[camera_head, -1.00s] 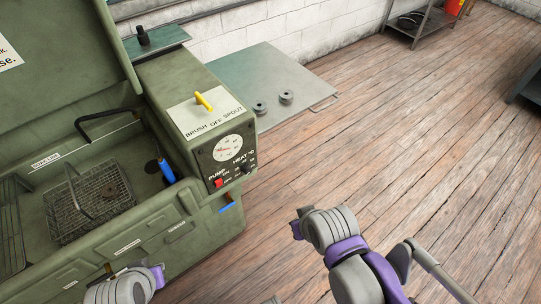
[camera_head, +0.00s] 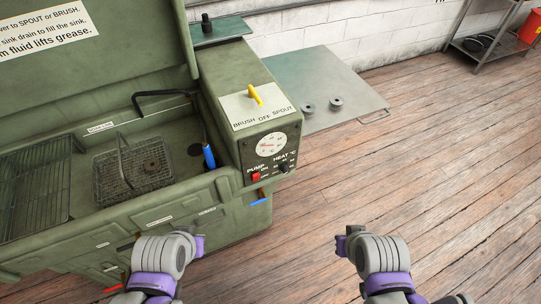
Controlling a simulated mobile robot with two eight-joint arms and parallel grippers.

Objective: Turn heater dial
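The heater dial (camera_head: 283,168) is a small black knob under the "HEAT °C" label on the front panel of the green parts washer (camera_head: 225,75). A round white gauge (camera_head: 271,145) sits above it and a red pump switch (camera_head: 256,177) to its left. My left gripper (camera_head: 201,245) is low in front of the washer, below and left of the dial, and touches nothing that I can see. My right gripper (camera_head: 341,243) is over the floor, below and right of the dial, apart from it. The fingers of both are small and seen side-on, so their opening is unclear.
A wire basket (camera_head: 108,178) with a round part sits in the washer's sink, beside a blue-handled brush (camera_head: 208,155). A yellow lever (camera_head: 255,94) is on top of the control box. A grey plate (camera_head: 350,80) with two round parts lies behind.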

